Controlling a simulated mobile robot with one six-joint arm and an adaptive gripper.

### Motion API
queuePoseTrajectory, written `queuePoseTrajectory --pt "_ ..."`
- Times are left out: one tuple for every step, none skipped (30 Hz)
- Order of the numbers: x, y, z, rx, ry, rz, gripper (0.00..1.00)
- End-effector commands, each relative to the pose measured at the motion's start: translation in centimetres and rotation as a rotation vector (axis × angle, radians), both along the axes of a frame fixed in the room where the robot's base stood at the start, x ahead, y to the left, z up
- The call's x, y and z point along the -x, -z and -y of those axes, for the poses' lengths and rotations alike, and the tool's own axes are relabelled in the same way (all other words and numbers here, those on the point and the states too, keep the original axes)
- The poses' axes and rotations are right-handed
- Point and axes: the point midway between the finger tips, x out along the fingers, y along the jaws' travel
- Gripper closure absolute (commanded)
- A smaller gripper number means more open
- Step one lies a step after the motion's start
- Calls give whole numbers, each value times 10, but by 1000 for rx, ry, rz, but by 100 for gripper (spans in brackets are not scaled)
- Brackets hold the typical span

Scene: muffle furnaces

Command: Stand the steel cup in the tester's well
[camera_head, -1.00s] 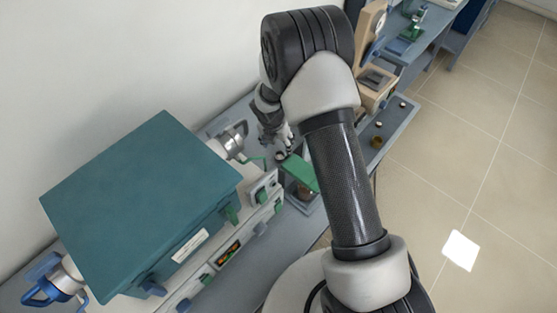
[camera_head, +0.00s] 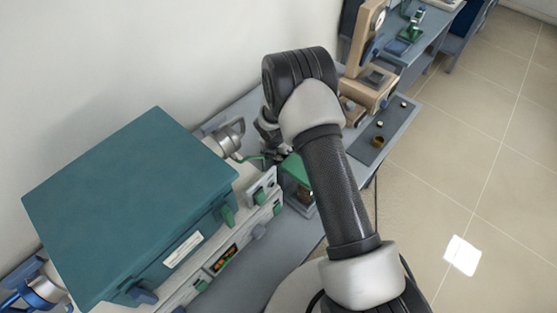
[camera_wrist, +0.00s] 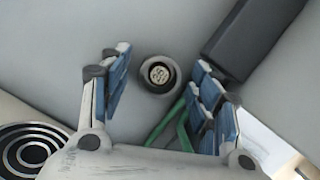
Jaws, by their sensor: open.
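A small round grey cup (camera_wrist: 158,74), with a dark inside and a pale patterned middle, stands on the grey bench in the wrist view. I take it for the steel cup. My gripper (camera_wrist: 160,62) is open, its blue-padded fingers to the left and right of the cup, with gaps on both sides. I cannot tell how far above the bench the fingertips are. In the head view my arm covers most of the gripper and hides the cup. A beige machine (camera_head: 371,86), possibly the tester, stands behind the arm; I cannot make out its well.
A teal furnace (camera_head: 130,200) fills the left side. A metal cylinder (camera_head: 226,136) juts out behind it. A green loop (camera_wrist: 172,120) and a dark block (camera_wrist: 256,38) lie close to the fingers. A dark tray (camera_head: 366,151) holds a brass pot (camera_head: 377,142) and small pieces.

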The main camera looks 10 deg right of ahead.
Motion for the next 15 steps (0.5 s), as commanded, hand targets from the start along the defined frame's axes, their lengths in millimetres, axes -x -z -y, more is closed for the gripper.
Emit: queuePoseTrajectory --pt "0 -1 0 0 0 1 43" --pt "0 -2 0 0 0 1 43" --pt "0 -2 0 0 0 1 43" --pt "0 -2 0 0 0 1 45" --pt "0 -2 0 1 0 1 47" --pt "0 -2 0 1 0 1 50" --pt "0 -2 0 1 0 1 52" --pt "0 -2 0 1 0 1 53" --pt "0 -2 0 0 0 0 56" --pt "0 -2 0 0 0 0 58" --pt "0 -2 0 0 0 0 60" --pt "0 -2 0 0 0 0 63" --pt "0 -2 0 0 0 0 65" --pt "0 -2 0 0 0 0 67" --pt "0 -2 0 0 0 0 70"
